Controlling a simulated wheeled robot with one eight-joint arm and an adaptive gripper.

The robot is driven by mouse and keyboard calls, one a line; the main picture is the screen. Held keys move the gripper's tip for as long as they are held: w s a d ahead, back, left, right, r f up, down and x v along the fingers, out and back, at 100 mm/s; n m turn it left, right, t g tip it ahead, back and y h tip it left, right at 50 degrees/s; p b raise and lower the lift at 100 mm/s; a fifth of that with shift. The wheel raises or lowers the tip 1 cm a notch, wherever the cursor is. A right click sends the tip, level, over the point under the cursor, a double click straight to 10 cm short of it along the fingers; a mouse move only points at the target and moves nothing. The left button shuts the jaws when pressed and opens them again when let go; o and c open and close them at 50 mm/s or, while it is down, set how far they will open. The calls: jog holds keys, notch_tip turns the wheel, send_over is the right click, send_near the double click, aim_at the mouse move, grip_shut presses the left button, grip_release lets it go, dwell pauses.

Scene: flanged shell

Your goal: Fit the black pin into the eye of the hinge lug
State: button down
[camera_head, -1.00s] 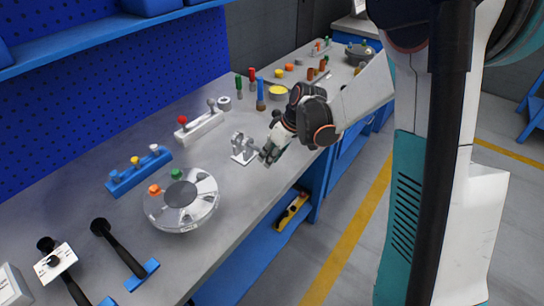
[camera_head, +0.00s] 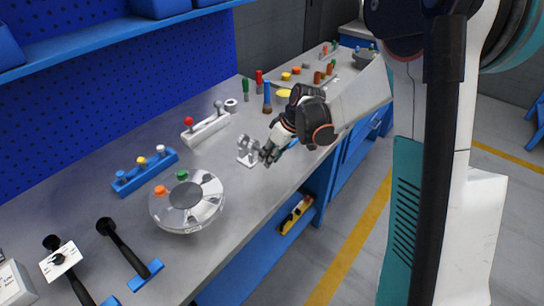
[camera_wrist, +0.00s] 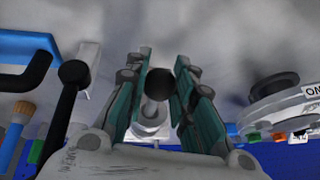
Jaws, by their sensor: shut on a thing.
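The hinge lug (camera_head: 247,151) is a small light-grey metal bracket standing on the bench left of my gripper (camera_head: 266,155). In the wrist view, part of the grey lug (camera_wrist: 150,118) shows beyond the fingers, with its eye partly hidden. My gripper (camera_wrist: 160,95) is shut on the black pin (camera_wrist: 159,86), whose dark round end shows between the teal-lined fingers. The pin is in front of the lug in this view; I cannot tell whether its tip is in the eye. In the head view the pin is too small to make out.
The round flanged shell (camera_head: 208,208) sits at the front left of the lug. A light block with a red knob (camera_head: 190,122) stands behind left, and a blue rack (camera_head: 145,172) further left. Blue, red and green tools stand behind. The bench's front edge is close to my gripper.

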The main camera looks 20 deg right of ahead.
jog(key=shift+w+a, duration=0.5)
jog(key=shift+w, duration=0.15)
jog(key=shift+w+a, duration=0.45)
jog(key=shift+w, duration=0.2)
jog(key=c, duration=1.3)
grip_release()
jog(key=shift+r, duration=0.1)
jog(key=v, duration=1.2)
